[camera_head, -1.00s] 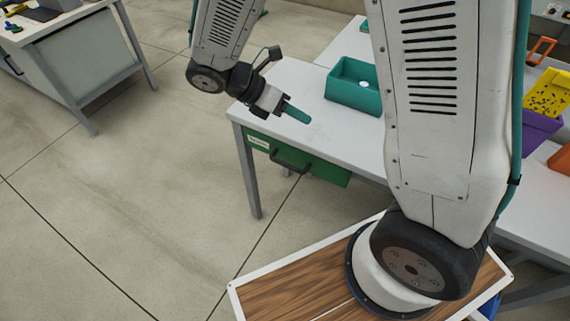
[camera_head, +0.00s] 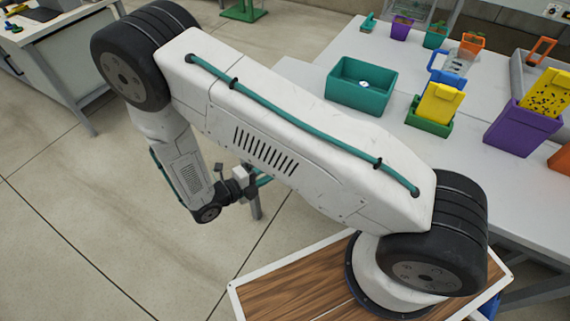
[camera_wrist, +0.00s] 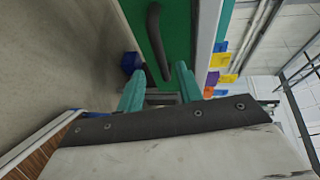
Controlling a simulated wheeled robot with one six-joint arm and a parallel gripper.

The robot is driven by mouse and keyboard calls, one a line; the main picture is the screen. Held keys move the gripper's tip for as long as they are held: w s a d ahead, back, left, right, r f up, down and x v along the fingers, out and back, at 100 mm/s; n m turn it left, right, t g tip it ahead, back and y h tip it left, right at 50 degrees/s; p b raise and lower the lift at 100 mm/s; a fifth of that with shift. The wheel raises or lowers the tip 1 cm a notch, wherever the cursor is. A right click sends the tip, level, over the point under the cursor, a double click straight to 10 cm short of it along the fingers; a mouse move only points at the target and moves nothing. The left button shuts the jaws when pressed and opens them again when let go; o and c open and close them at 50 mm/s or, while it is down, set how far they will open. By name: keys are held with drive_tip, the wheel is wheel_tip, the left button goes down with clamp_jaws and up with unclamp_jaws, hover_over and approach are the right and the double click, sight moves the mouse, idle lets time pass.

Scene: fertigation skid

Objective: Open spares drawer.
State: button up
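The spares drawer has a green front (camera_wrist: 176,25), filling the upper middle of the wrist view. Its dark bar handle (camera_wrist: 157,40) runs almost upright in that picture. My gripper (camera_wrist: 158,82) is open, its two teal fingers apart. The handle's lower end shows beyond the fingertips, between them and nearer the right one. I cannot tell how far off it is, and I see no grip on it. In the head view my arm hides the drawer and handle, and only a bit of teal finger (camera_head: 264,181) shows past the wrist.
The white bench top (camera_head: 310,112) carries a teal open box (camera_head: 345,94), a green bin (camera_head: 428,127) with a yellow piece, and a purple bin (camera_head: 515,135). Open floor (camera_head: 90,220) lies to the left.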

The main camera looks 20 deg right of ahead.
drive_tip(key=x, duration=0.7)
clamp_jaws()
